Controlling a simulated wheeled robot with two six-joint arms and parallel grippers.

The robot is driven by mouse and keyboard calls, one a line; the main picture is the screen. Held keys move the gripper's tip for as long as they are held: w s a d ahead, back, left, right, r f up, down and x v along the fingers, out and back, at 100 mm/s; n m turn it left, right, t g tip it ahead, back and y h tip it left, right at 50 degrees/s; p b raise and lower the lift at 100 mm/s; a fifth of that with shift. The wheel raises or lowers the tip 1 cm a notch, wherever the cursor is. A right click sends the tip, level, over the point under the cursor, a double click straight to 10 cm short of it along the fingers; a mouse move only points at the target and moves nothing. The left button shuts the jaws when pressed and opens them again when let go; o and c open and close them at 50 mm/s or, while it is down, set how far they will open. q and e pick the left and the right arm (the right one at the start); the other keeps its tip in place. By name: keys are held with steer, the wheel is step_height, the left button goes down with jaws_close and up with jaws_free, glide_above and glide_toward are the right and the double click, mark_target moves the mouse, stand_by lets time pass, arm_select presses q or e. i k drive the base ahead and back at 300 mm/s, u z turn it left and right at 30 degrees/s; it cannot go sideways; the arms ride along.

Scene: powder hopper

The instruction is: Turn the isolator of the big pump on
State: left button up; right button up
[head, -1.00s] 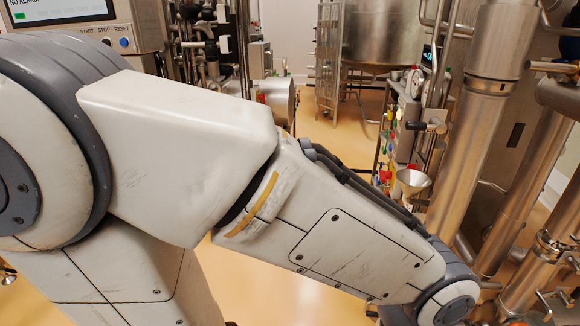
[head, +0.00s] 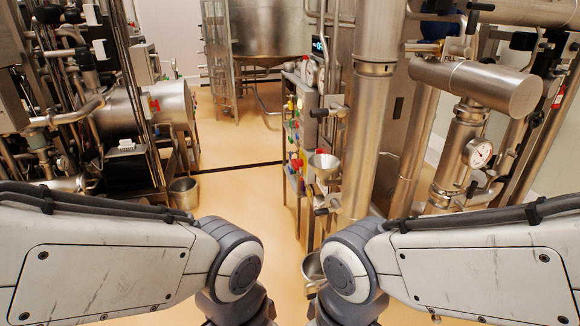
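I cannot pick out the big pump or its isolator for certain in the head view. A horizontal steel cylinder (head: 150,108) with a small red mark sits among pipes at the left; I cannot tell whether it is a pump. My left arm comes in from the lower left and my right arm from the lower right. Both bend downward near the bottom middle. Both grippers are out of the picture, so what they hold is hidden.
Thick steel columns (head: 370,110) and a gauge (head: 478,153) are at the right. A large tank (head: 265,28) is at the back. Open floor (head: 235,185) runs between.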

mark_target(296, 164)
steer(key=u, duration=0.55)
steer(key=i, duration=0.55)
steer(key=u, duration=0.55)
steer(key=i, duration=1.5)
steer(key=z, duration=0.75)
